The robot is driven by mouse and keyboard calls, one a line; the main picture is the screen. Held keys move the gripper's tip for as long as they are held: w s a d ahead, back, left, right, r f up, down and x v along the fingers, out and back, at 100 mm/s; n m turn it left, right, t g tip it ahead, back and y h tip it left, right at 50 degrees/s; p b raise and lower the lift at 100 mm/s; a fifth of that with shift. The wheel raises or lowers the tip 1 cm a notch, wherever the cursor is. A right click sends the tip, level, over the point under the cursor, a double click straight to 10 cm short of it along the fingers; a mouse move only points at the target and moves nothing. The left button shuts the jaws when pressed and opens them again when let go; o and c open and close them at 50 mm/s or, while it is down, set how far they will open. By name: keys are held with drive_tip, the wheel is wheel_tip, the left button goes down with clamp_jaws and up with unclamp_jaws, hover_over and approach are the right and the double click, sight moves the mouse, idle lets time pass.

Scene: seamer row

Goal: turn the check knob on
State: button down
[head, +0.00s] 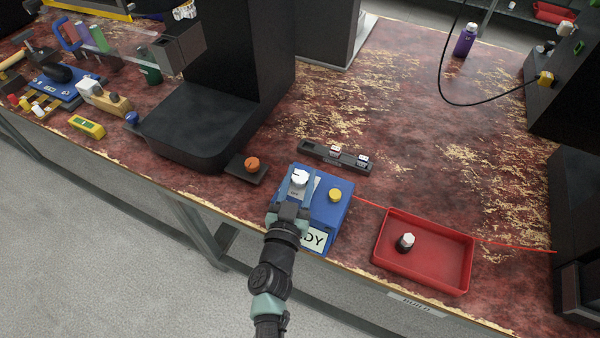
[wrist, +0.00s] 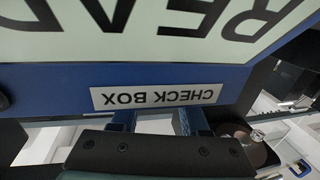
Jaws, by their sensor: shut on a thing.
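The blue check box (head: 327,212) stands near the table's front edge. On its top are a white knob (head: 299,176) with a dark mark at the left and a yellow knob (head: 335,195) at the right. My gripper (head: 298,188) reaches over the box's front left and is shut on the white knob. In the wrist view the box's CHECK BOX label (wrist: 157,96) shows upside down above my gripper (wrist: 156,122). Something pale shows between the fingers there; the grip itself is largely hidden. Which of the two knobs is the check knob I cannot read.
A red tray (head: 392,262) holding a black-and-white knob (head: 406,242) stands to the right. An orange knob on a dark base (head: 252,166) lies to the left. A dark narrow holder (head: 318,153) is behind the box. A thin red cord runs right from the box.

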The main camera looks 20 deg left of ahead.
drive_tip(key=shift+h, duration=0.3)
drive_tip(key=shift+c, duration=2.1)
unclamp_jaws()
drive_tip(key=shift+s, duration=0.1)
drive_tip(key=s+d+p, duration=0.2)
drive_tip(key=s, duration=1)
drive_tip(key=shift+s, duration=0.35)
